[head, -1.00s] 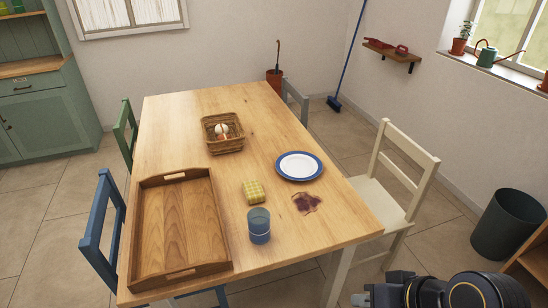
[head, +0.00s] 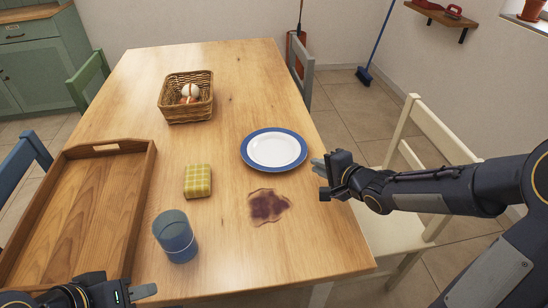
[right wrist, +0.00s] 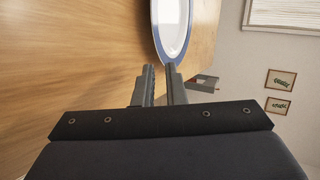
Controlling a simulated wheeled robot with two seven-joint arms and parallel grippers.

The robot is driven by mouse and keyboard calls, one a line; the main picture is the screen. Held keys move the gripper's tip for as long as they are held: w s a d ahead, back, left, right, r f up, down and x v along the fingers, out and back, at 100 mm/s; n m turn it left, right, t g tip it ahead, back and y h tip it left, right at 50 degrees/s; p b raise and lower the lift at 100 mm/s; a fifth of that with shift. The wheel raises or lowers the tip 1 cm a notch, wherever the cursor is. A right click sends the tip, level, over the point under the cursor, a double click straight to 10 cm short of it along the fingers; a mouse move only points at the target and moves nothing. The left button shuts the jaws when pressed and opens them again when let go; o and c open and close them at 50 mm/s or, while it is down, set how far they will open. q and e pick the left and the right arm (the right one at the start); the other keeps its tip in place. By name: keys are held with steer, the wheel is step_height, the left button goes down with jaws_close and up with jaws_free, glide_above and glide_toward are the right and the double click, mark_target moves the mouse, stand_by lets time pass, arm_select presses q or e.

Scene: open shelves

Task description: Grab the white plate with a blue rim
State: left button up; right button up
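The white plate with a blue rim (head: 274,149) lies flat on the wooden table near its right edge. It also shows at the top of the right wrist view (right wrist: 171,22). My right gripper (head: 318,174) is just right of the plate, at the table's right edge. In the right wrist view its two fingers (right wrist: 160,80) are apart with nothing held between them, and their tips point at the near rim. I cannot tell whether they touch it. My left gripper (head: 143,292) shows only partly at the bottom left, and its opening is hidden.
A dark stain (head: 268,206) lies in front of the plate. A yellow checked sponge (head: 198,181), a blue glass (head: 176,238), a wooden tray (head: 141,193) and a wicker basket (head: 190,115) with eggs stand further left. A cream chair (head: 440,130) stands at the right.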

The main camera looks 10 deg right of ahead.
mark_target(300, 162)
steer(key=b+x, duration=0.1)
steer(key=x, duration=0.2)
steer(key=b+x, duration=0.1)
steer(key=x, duration=0.1)
steer(key=shift+w+a+f, duration=0.1)
steer(key=shift+a+f, duration=0.2)
steer(key=shift+a, duration=0.2)
steer(key=shift+w+a+f+b, duration=0.1)
steer(key=shift+w+b, duration=0.2)
steer(key=shift+w, duration=0.05)
jaws_close()
